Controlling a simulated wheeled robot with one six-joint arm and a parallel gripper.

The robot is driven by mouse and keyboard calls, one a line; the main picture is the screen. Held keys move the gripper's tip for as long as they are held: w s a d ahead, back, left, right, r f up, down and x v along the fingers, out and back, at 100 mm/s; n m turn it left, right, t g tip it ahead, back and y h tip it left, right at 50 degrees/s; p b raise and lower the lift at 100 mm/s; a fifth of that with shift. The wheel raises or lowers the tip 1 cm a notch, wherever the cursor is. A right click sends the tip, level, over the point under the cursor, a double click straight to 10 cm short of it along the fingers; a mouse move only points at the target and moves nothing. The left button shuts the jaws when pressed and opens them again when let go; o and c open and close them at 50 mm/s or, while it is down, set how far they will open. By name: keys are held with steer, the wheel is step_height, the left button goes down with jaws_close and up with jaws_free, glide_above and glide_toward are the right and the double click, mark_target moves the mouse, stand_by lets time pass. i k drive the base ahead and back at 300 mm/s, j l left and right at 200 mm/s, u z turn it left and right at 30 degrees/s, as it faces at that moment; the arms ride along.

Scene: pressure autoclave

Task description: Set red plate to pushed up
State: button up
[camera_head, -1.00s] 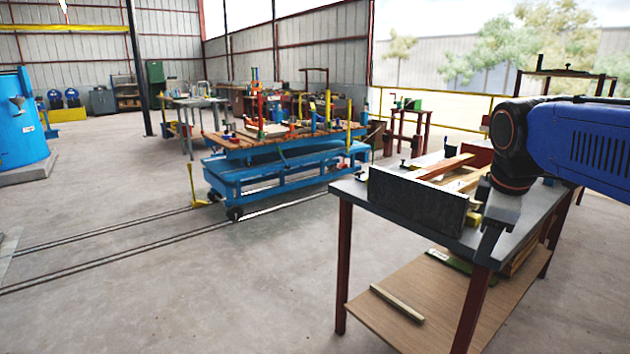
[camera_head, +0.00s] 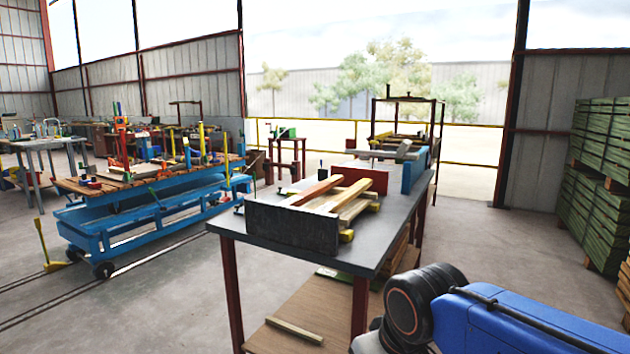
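A red plate (camera_head: 358,180) stands upright across the grey worktable (camera_head: 375,247), about midway along its top. Wooden bars (camera_head: 343,203) lie between it and a dark upright plate (camera_head: 292,229) at the near end. The bars hide part of its lower left side. I cannot tell whether it touches the bars. My blue arm enters at the lower right, in front of the table and well short of the red plate. My gripper is not visible; only the arm and its dark joint show.
A blue upright block (camera_head: 413,172) stands beyond the red plate. A blue cart (camera_head: 140,212) with a wooden top stands to the left. Open concrete floor lies right of the table.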

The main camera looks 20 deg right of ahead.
mark_target(352, 175)
steer(key=i+l+u, duration=0.1)
steer(key=l, duration=0.45)
steer(key=i+l, duration=0.2)
steer(key=l, duration=0.4)
steer(key=i+l+u, duration=0.15)
steer(key=l, duration=1.05)
steer(key=i+l+u, duration=0.15)
steer(key=l, duration=0.45)
